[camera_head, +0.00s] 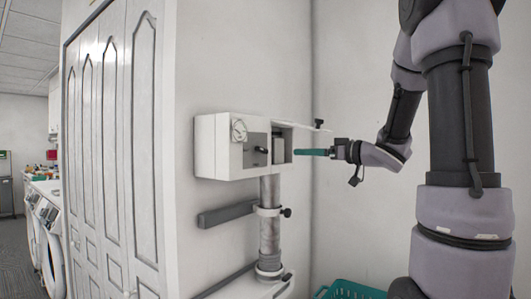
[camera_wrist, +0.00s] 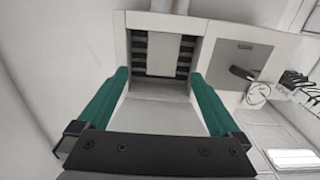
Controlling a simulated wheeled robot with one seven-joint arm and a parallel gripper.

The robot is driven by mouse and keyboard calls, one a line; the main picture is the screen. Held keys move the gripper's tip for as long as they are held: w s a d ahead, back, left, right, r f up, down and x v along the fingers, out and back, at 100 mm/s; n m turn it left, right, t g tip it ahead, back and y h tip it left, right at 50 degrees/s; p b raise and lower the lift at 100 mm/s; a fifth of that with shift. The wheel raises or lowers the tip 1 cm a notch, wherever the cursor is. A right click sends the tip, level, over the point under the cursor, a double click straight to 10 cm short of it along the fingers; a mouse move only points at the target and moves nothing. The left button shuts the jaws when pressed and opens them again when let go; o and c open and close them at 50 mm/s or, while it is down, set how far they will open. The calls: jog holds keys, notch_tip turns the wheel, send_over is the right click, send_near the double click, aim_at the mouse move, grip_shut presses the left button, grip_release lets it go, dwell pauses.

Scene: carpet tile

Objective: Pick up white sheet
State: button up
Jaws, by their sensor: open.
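A white box-like unit (camera_head: 215,150) is mounted on a grey post against the wall. Its open compartment shows in the wrist view with dark slots inside. A pale upright panel (camera_wrist: 165,52) stands in the middle of these slots; it may be the white sheet, but I cannot tell for sure. My gripper (camera_head: 299,152) is just right of the compartment opening, level with it, fingers pointing in. In the wrist view my gripper's teal fingers (camera_wrist: 160,76) are spread wide and empty, one on each side of the opening. The pale panel lies ahead between them.
A flap or arm with a dark knob (camera_head: 318,124) sticks out above my gripper. The grey post (camera_head: 269,220) is below the unit. A teal basket (camera_head: 345,290) is at the bottom. White panelled doors (camera_head: 115,150) and washers (camera_head: 50,235) are at left.

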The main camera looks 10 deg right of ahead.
aim_at(280, 151)
jog(key=x, duration=1.1)
jog(key=shift+a, duration=0.35)
jog(key=c, duration=1.2)
